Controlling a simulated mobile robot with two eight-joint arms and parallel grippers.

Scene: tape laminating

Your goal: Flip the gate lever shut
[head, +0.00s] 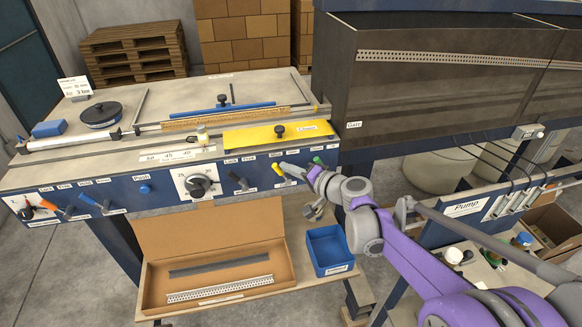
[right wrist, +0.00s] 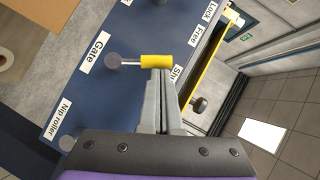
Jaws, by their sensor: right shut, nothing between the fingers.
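The gate lever has a grey round pivot (right wrist: 112,60) beside the "Gate" label (right wrist: 94,53) and a yellow handle (right wrist: 157,61). In the right wrist view its handle points right, with the partly hidden "Shut" label (right wrist: 177,74) just beyond its end. In the head view the yellow handle (head: 277,168) shows on the blue front panel. My right gripper (right wrist: 158,75) is shut and empty, its fingertips right at the handle's lower side; whether they touch cannot be told. The gripper also shows in the head view (head: 285,167). My left gripper is out of view.
A green-handled lever (head: 320,162) is close to my right gripper. A dark lever (head: 238,181) and a round dial (head: 198,186) sit left along the panel. Below are an open cardboard box (head: 160,278) and a blue bin (head: 328,250).

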